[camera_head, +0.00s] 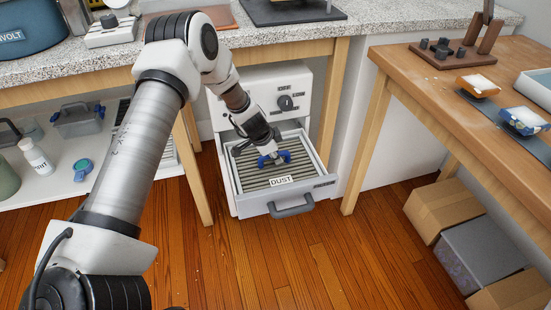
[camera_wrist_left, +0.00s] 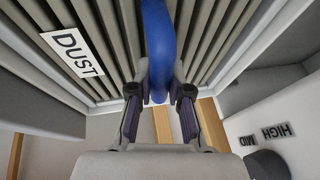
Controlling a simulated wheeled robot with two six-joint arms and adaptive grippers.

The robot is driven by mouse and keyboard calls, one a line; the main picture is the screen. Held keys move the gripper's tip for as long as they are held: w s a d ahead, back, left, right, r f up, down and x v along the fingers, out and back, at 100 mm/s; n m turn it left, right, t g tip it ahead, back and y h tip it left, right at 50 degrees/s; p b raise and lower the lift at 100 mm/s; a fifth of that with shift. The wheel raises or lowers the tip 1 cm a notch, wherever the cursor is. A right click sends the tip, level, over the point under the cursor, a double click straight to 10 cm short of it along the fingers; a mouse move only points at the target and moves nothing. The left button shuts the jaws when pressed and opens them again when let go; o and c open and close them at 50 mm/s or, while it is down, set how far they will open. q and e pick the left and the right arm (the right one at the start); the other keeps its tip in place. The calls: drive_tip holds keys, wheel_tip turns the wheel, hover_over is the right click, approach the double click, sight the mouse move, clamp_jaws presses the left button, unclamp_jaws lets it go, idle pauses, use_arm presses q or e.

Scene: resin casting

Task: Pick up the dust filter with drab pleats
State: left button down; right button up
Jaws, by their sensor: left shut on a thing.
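The dust filter (camera_head: 253,181) has drab grey-beige pleats, a white DUST label and a blue handle. It lies flat in the open drawer (camera_head: 322,185) of a white cabinet unit. In the left wrist view, the pleats (camera_wrist_left: 112,28) fill the top and the blue handle (camera_wrist_left: 158,40) runs down between my fingers. My left gripper (camera_head: 272,158) is above the filter, shut on its blue handle; it also shows in the left wrist view (camera_wrist_left: 162,82). I cannot tell whether the filter is raised off the drawer bottom. My right gripper is not in view.
The drawer front has a grey pull handle (camera_head: 291,207). A dial (camera_head: 285,102) sits on the unit above. A granite counter (camera_head: 270,38) overhangs behind, with wooden legs on both sides. A wooden table (camera_head: 420,69) stands at right, cardboard boxes below. Floor in front is clear.

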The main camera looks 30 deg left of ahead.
sight(269, 167)
use_arm(q)
wheel_tip(269, 167, up, 12)
drive_tip(key=p, duration=0.8)
drive_tip(key=s+a+p, duration=0.2)
drive_tip(key=s+p, duration=0.3)
drive_tip(key=s, duration=0.3)
drive_tip(key=s+a+p, duration=0.2)
drive_tip(key=s+p, duration=0.2)
drive_tip(key=s, duration=0.5)
drive_tip(key=shift+s+a+p, duration=0.2)
drive_tip(key=shift+a+p, duration=0.15)
drive_tip(key=shift+a, duration=0.05)
drive_tip(key=shift+d, duration=0.1)
drive_tip(key=shift+s+d+p, duration=0.35)
drive_tip(key=shift+s+d, duration=1.55)
drive_tip(key=shift+d, duration=0.3)
